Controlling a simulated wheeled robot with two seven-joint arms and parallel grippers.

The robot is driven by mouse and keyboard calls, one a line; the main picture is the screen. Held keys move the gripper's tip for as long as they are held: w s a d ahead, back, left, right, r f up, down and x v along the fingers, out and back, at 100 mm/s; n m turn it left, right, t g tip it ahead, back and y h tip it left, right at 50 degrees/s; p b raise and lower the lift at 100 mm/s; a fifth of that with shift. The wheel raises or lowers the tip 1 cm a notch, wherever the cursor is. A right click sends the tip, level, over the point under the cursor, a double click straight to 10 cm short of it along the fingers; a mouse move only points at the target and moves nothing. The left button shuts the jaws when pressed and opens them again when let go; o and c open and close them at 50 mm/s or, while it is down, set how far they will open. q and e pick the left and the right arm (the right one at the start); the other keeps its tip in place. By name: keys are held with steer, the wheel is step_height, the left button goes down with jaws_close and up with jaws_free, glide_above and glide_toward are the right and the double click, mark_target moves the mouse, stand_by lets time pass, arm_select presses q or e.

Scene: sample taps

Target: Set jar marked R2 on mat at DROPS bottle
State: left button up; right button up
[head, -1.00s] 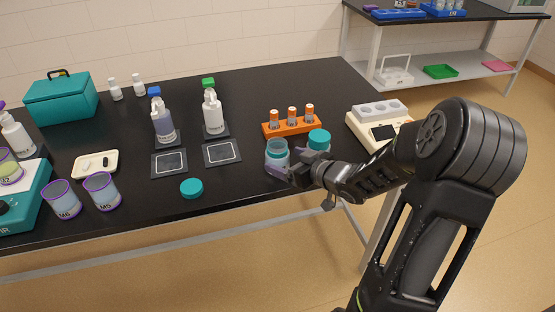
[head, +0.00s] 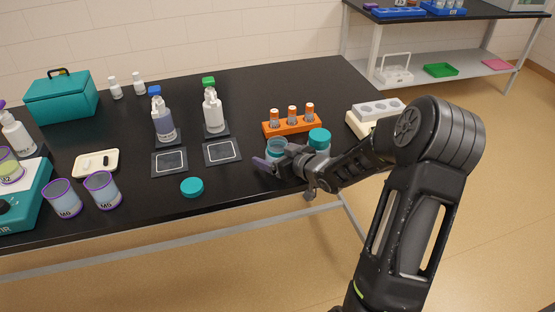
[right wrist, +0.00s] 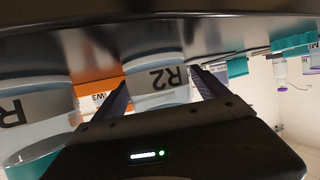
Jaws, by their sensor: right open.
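The jar marked R2 (right wrist: 158,82) stands between the two fingers of my open right gripper (right wrist: 165,92) in the right wrist view, which looks upside down. In the head view the jar (head: 277,147) has a teal rim and an open top, and my right gripper (head: 276,164) partly hides its lower part. Two dark mats with pale outlines lie on the table, a left one (head: 169,162) and a right one (head: 222,152). Behind them stand a bluish pump bottle (head: 164,124) and a white bottle (head: 213,114). I cannot read which is DROPS. My left gripper is out of view.
A teal-lidded jar (head: 319,138) stands just right of R2, with an orange tube rack (head: 292,126) behind. A loose teal lid (head: 192,187) lies in front of the mats. Purple-rimmed beakers (head: 103,190) and a cream tray (head: 96,163) are at left.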

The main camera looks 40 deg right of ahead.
steer(key=shift+w+f, duration=0.2)
steer(key=shift+w, duration=0.3)
steer(key=shift+c, duration=0.4)
steer(key=c, duration=1.6)
steer(key=shift+r, duration=0.3)
steer(key=shift+r+p, duration=0.7)
steer(key=shift+r, duration=4.05)
